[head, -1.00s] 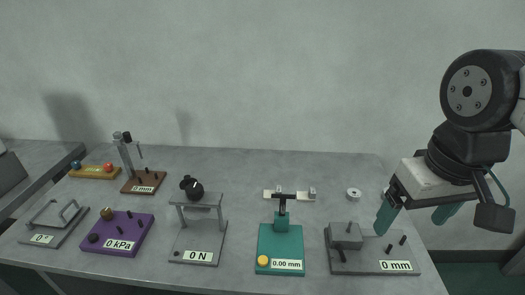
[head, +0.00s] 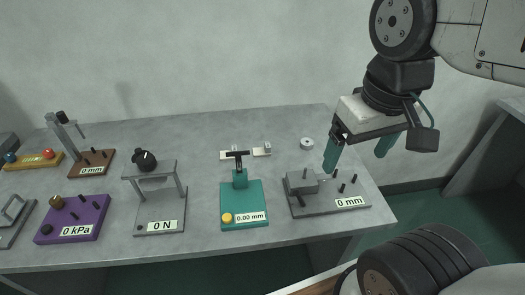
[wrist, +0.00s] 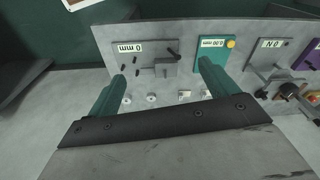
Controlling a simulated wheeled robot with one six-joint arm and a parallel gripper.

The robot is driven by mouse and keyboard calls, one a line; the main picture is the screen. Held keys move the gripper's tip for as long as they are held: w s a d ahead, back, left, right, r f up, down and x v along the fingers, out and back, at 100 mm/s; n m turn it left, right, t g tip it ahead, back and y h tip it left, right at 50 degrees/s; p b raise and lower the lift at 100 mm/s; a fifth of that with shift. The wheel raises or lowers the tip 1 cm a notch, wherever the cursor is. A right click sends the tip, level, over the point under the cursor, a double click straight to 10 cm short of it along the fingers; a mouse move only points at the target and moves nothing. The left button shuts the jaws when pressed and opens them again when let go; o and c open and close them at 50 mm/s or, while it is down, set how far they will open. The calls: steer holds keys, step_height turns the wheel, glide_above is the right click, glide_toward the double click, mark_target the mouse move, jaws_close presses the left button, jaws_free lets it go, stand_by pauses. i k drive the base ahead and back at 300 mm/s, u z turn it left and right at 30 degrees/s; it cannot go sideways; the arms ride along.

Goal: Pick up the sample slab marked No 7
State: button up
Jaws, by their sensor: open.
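No mark reading No 7 is legible in either view, so I cannot tell which piece is the slab. In the head view a pale flat piece (head: 245,153) lies at the back of the table, behind the teal device, and a small white disc (head: 307,143) lies to its right. Several small pale pieces, among them a white one (wrist: 184,94), show between the fingers in the wrist view. My gripper (head: 354,162) is open and empty, its teal fingers apart and pointing down, above the table's right end. It also shows in the wrist view (wrist: 162,72).
A grey device marked 0 mm (head: 330,203) with a block and pegs stands at the right, near my gripper. Left of it are a teal device (head: 244,205), a grey 0 N press (head: 160,210) and a purple 0 kPa box (head: 75,220). The grey table (head: 200,135) has free room at the back.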

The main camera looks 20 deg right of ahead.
mark_target(258, 152)
steer(key=k, duration=0.5)
steer(key=z, duration=2.4)
steer(key=i, duration=2.3)
steer(key=u, duration=3.85)
steer(key=i, duration=0.5)
